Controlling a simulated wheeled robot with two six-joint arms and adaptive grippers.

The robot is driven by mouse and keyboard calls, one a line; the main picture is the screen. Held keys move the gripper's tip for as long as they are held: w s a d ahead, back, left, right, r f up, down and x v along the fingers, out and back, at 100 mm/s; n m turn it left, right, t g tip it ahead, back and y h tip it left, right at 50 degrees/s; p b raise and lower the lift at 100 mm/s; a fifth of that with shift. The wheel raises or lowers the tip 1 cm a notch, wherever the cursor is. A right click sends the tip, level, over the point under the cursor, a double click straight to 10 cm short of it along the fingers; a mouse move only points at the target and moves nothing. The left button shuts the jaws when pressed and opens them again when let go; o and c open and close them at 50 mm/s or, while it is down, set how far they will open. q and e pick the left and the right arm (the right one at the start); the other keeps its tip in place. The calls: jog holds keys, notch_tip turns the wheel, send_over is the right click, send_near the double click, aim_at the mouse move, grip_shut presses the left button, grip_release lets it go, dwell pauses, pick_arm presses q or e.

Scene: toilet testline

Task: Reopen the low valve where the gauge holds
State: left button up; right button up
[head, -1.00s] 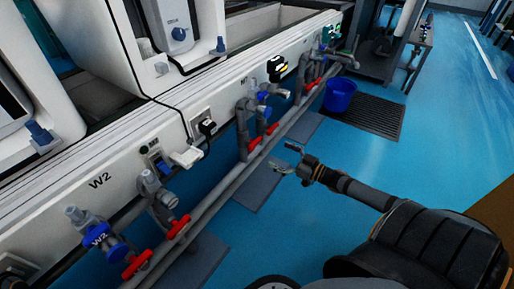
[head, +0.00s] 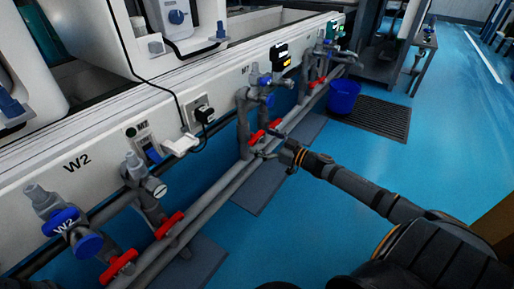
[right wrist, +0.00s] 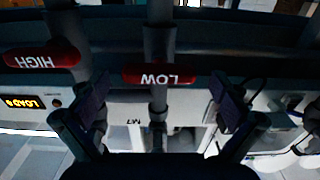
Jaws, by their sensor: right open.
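The red LOW handle (right wrist: 160,74) is between the two open fingers of my right gripper (right wrist: 163,100), a little beyond their tips, in the upside-down right wrist view. It lies crosswise over its grey pipe. The red HIGH handle (right wrist: 42,54) is on the neighbouring pipe, outside the fingers, also crosswise. In the head view my right gripper (head: 271,151) is just below and in front of the red LOW handle (head: 257,137), with the HIGH handle (head: 275,124) beyond. Contact cannot be told. A lit display (right wrist: 22,102) reads LOAD. My left gripper is not in view.
The W2 station's red handles (head: 169,224) and blue valve (head: 62,222) stand nearer, at left. Long grey pipes (head: 215,194) run along the bench front. A blue bucket (head: 343,97) stands beyond by a floor grate (head: 375,117). The blue floor at right is clear.

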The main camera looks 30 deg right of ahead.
jog(key=shift+b+x, duration=0.55)
jog(key=shift+x, duration=0.55)
jog(key=shift+r, duration=0.1)
jog(key=c, duration=1.1)
